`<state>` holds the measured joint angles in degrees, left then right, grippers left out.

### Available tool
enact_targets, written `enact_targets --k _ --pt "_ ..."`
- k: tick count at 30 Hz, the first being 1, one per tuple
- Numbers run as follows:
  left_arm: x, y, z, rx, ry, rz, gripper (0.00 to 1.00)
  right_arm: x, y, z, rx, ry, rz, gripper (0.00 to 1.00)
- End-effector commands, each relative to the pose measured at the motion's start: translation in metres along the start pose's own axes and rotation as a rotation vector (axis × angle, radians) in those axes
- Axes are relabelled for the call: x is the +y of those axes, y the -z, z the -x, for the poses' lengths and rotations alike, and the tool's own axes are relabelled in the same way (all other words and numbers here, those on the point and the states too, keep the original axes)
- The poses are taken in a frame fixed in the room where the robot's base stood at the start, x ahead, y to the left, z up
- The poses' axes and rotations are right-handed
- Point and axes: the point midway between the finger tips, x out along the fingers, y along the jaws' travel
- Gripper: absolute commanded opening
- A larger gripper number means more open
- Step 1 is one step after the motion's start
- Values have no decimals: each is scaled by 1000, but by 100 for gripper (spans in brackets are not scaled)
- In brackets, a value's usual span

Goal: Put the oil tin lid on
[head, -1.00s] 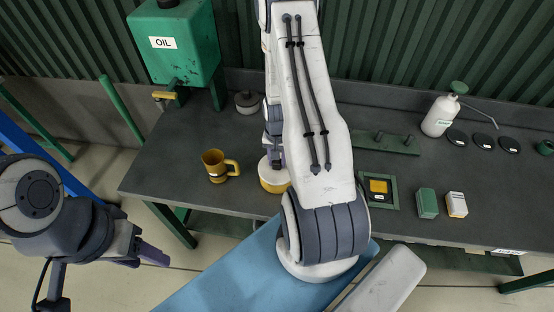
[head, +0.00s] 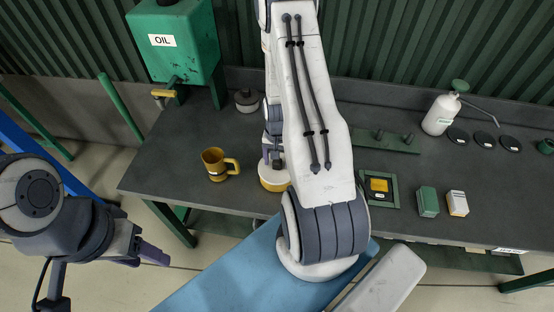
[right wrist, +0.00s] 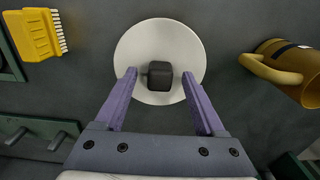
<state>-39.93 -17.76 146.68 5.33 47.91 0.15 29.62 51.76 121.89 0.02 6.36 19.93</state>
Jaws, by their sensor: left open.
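The oil tin (head: 274,184) is a low, round yellow tin on the bench, partly hidden behind my right arm in the head view. A pale round lid (right wrist: 136,50) with a dark square knob (right wrist: 160,75) shows in the right wrist view and hides what is beneath it. In the head view a pale top shows above the yellow wall; I cannot tell how closely the lid sits. My right gripper (right wrist: 159,84) is open, its purple fingers on either side of the knob with gaps. My left gripper (head: 152,255) is open and empty, away from the bench front.
A yellow mug (head: 213,165) stands left of the tin. A lidded grey pot (head: 247,102) and green OIL tank (head: 178,45) are behind. A yellow brush (right wrist: 33,36) lies near the tin. A peg rack (head: 385,142) and small boxes (head: 428,203) stand to the right.

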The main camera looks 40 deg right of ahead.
Motion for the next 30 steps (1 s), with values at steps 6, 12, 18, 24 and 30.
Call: enact_targets --k 6,12,18,24,30 --pt "0 0 0 0 0 -1 50 0 0 0 0 0 0 72" --pt "0 0 -4 0 0 -1 50 -1 2 16 5 2 0 72" --pt "-1 -1 -12 0 0 -1 50 -1 1 52 6 2 0 72" --pt "-1 -1 -16 0 0 -1 50 -1 1 86 5 2 0 72" --pt "-1 -1 -18 0 0 -1 50 0 0 103 2 1 0 72"
